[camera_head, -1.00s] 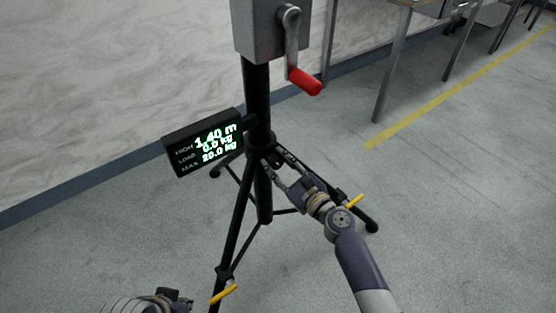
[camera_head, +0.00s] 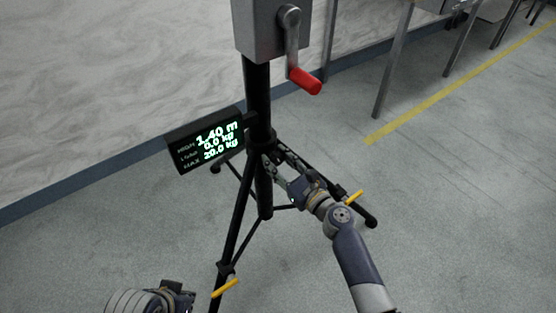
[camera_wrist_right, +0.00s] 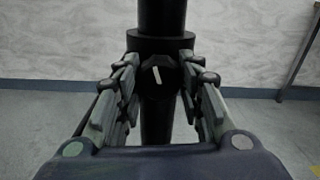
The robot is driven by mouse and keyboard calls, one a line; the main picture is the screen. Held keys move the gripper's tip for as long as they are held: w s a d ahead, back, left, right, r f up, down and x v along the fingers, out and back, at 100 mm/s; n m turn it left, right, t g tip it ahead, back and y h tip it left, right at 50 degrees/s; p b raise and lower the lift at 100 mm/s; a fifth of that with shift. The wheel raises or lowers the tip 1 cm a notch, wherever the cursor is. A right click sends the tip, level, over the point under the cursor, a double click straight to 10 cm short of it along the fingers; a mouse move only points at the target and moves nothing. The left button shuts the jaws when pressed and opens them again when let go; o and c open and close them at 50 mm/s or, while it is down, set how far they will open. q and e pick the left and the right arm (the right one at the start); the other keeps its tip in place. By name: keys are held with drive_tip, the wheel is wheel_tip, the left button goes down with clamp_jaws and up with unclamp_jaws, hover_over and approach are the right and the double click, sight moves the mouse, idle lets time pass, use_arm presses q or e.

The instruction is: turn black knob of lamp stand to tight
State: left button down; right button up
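The lamp stand (camera_head: 257,95) is a black tripod standing upright on the floor. Its black knob (camera_wrist_right: 157,76), with a white mark tilted slightly off vertical, faces me on the collar in the right wrist view. My right gripper (camera_head: 272,153) is at the collar in the head view. In the right wrist view its two fingers (camera_wrist_right: 160,80) stand apart, one on each side of the knob, with their tips close to it; contact is not clear. My left gripper (camera_head: 180,293) is at the bottom left edge, away from the stand, its fingers not clearly visible.
A display (camera_head: 207,141) reading 1.40 m juts left from the stand. A grey box (camera_head: 262,30) with a red-handled crank (camera_head: 304,80) is above. Yellow leg levers (camera_head: 225,288) stick out below.

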drive_tip(key=shift+o, duration=1.3)
drive_tip(key=v, duration=1.2)
